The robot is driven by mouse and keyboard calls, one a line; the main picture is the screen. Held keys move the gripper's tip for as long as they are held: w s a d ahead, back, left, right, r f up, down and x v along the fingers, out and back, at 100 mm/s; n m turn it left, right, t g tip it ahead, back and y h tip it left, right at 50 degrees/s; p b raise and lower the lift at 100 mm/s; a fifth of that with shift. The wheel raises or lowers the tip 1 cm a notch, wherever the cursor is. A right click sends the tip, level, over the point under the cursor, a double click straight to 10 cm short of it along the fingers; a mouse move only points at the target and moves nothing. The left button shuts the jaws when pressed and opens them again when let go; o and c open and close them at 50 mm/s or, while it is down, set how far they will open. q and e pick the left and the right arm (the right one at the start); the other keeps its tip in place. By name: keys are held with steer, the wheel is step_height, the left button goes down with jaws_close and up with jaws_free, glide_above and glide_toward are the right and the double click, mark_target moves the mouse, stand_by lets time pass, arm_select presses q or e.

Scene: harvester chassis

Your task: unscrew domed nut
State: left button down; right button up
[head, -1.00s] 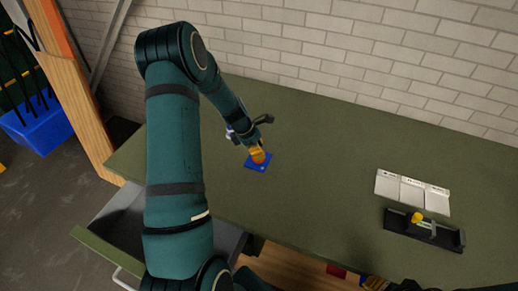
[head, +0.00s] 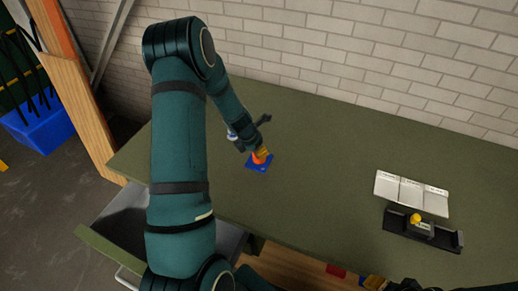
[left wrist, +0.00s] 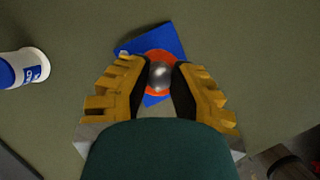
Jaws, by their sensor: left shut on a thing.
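The domed nut (left wrist: 160,75) is a shiny silver ball shape in the left wrist view. It sits over an orange-red ring (left wrist: 153,55) on a blue plate (left wrist: 166,38) lying on the green table. My left gripper (left wrist: 161,75) has yellow fingers with black pads, one on each side of the nut, shut on it. In the head view my left gripper (head: 263,153) reaches down to the blue plate (head: 258,165), and the nut is hidden. My right gripper (head: 372,283) shows only in part at the bottom edge; its fingers cannot be judged.
White panels (head: 411,192) and a black tray (head: 450,238) with a yellow-topped part (head: 416,218) lie at the right. The table between is clear. An open drawer (head: 125,220) hangs at the left front.

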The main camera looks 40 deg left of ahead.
arm_select(q)
steer(key=shift+d, duration=0.1)
steer(key=shift+n+y+p, duration=0.3)
steer(key=shift+n+y, duration=0.1)
steer(key=shift+n, duration=0.8)
steer(key=shift+n+y, duration=0.5)
steer(key=shift+n, duration=0.8)
steer(key=shift+n+y+p, duration=0.3)
steer(key=shift+n+y, duration=0.1)
steer(key=shift+n, duration=0.6)
steer(key=n+y, duration=0.1)
steer(key=n, duration=0.2)
steer(key=shift+g, duration=0.3)
steer(key=n, duration=0.2)
steer(key=shift+n+g+y+p, duration=0.3)
steer(key=shift+n+y+p, duration=0.05)
steer(key=shift+n+y, duration=0.05)
steer(key=shift+n+g+y, duration=0.4)
steer(key=shift+n, duration=0.9)
